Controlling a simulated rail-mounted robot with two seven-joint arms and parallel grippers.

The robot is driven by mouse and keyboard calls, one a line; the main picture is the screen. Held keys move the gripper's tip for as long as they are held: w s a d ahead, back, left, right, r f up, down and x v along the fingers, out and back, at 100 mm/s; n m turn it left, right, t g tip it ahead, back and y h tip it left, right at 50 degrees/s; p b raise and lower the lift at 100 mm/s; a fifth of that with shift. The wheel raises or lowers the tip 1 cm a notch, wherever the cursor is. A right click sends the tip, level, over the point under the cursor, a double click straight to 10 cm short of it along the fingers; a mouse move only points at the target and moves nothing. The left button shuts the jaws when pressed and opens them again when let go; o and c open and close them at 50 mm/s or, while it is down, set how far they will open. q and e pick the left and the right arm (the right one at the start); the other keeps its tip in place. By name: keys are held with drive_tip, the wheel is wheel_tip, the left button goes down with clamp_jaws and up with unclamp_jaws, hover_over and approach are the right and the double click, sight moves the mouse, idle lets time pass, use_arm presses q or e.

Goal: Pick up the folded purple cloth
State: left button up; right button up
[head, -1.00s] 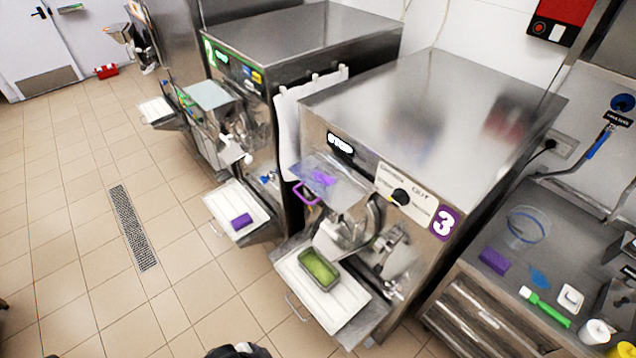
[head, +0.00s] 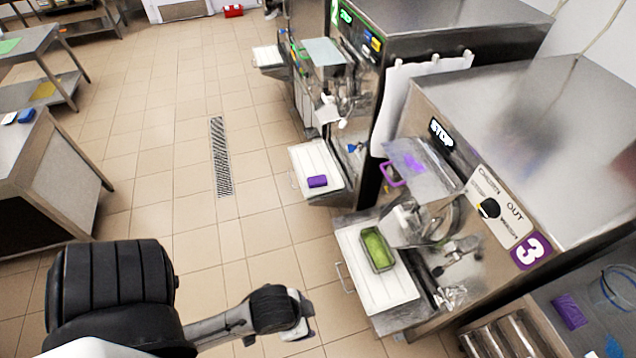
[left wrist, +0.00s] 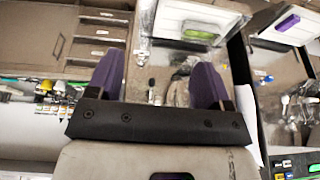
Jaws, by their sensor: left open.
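A small purple folded block, cloth-like, (head: 317,181) lies on the white tray (head: 306,157) of the middle freezer. Another purple block (head: 570,312) lies on the metal counter at the lower right; I cannot tell from looks alone which is the folded cloth. In the left wrist view a purple block (left wrist: 287,22) lies on a white tray at the upper right. My left gripper (head: 304,326) is low in the head view, in front of the freezers and apart from both blocks. In the left wrist view its purple-looking fingers (left wrist: 158,62) are spread and empty. My right gripper is not in view.
Freezer 3 (head: 540,130) stands on the right, its white tray (head: 388,292) holding a green-filled tub (head: 378,249). The tray sticks out near my left gripper. A steel table (head: 60,190) stands at left. Tiled floor with a drain grate (head: 221,160) is clear between.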

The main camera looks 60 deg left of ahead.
use_arm(q)
drive_tip(key=shift+o, duration=0.2)
drive_tip(key=o, duration=0.5)
drive_tip(key=shift+c, duration=0.2)
drive_tip(key=shift+a, duration=0.15)
